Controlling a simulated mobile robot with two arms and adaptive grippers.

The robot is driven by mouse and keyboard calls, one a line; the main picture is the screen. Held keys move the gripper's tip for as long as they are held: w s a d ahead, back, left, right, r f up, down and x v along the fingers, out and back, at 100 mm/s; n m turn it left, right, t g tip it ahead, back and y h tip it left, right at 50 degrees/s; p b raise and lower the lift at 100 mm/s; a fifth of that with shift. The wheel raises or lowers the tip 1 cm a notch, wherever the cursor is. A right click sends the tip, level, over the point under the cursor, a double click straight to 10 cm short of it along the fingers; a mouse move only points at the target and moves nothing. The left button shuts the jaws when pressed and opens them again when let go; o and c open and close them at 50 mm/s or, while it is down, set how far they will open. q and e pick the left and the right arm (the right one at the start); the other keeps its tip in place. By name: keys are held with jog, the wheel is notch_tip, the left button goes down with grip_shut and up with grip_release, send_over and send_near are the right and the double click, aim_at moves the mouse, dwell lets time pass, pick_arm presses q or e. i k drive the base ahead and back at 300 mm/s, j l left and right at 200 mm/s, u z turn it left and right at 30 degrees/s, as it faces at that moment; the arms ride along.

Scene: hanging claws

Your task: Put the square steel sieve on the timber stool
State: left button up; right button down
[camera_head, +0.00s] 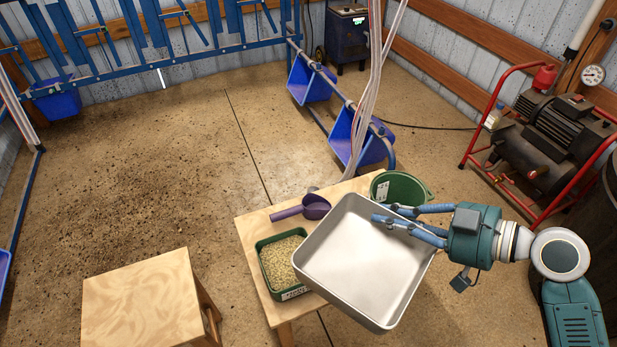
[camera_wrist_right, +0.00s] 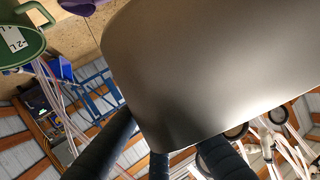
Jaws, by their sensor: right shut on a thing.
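The square steel sieve (camera_head: 352,262) is a shallow, pale metal pan with rounded corners. My right gripper (camera_head: 382,214) reaches in from the right and is shut on its upper right wall. The sieve is tilted and appears held above the right part of a wooden table. In the right wrist view the sieve (camera_wrist_right: 220,65) fills much of the picture, with dark fingers (camera_wrist_right: 160,150) at its edge. The timber stool (camera_head: 140,302), with a pale square top, stands at the lower left, apart from the sieve. Its visible top is bare. My left gripper is not in view.
The wooden table (camera_head: 255,238) bears a green tray of grain (camera_head: 262,242), a purple scoop (camera_head: 305,208) and a green bucket (camera_head: 420,188). A gap separates table and stool. A red-framed compressor (camera_head: 545,135) stands right. Blue railing (camera_head: 150,55) lies behind open floor.

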aim_at(149, 311)
jog(key=k+j, duration=0.15)
jog(key=j, duration=0.25)
jog(key=k+j, duration=0.1)
jog(key=j, duration=0.3)
jog(key=k+j, duration=0.15)
jog(key=j, duration=0.25)
jog(key=k+j, duration=0.1)
jog(key=j, duration=0.35)
jog(key=k+j, duration=0.15)
jog(key=j, duration=0.25)
